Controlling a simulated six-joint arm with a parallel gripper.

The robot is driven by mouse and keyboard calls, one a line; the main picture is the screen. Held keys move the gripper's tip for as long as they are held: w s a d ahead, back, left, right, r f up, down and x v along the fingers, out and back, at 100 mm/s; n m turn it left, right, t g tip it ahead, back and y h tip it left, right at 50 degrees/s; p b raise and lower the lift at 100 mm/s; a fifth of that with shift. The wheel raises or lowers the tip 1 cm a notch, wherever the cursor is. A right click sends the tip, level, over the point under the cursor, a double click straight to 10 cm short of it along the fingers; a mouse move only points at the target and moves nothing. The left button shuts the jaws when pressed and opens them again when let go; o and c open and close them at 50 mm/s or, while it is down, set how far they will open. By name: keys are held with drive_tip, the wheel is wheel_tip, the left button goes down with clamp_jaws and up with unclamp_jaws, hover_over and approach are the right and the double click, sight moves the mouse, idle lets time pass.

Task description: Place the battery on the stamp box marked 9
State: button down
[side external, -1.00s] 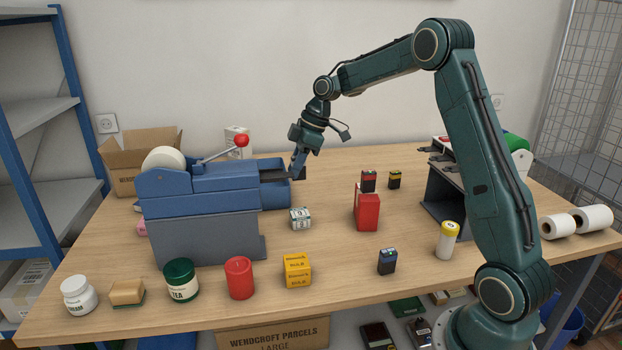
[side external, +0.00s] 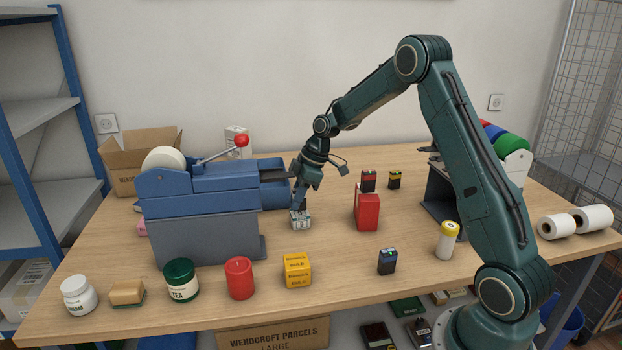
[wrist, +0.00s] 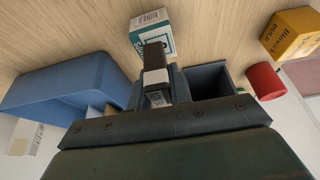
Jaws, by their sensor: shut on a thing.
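My gripper (side external: 299,201) is shut on a dark battery, low over a small white stamp box (side external: 301,221) at the middle of the counter. In the wrist view the battery (wrist: 155,78), dark with a pale band, sits between the fingers of my gripper (wrist: 158,92). The stamp box, white and teal (wrist: 151,34), is just past the battery's end there. I cannot tell if battery and box touch, nor read the box's number clearly. Other batteries stand to the right: one with a red band (side external: 369,181), one with a yellow band (side external: 394,180), one black and blue (side external: 387,262).
A blue machine on a grey base (side external: 205,210) stands close left of my gripper. A red box (side external: 367,208) is to the right. A yellow bulb box (side external: 297,270), red candle (side external: 239,278) and green tea tin (side external: 181,281) line the front. Bare counter lies around the stamp box.

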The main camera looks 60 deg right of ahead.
drive_tip(key=shift+f, duration=0.3)
drive_tip(key=shift+f, duration=0.15)
drive_tip(key=c, duration=1.3)
unclamp_jaws()
drive_tip(key=v, duration=1.2)
drive_tip(key=shift+a+r, duration=0.1)
drive_tip(key=shift+r, duration=0.1)
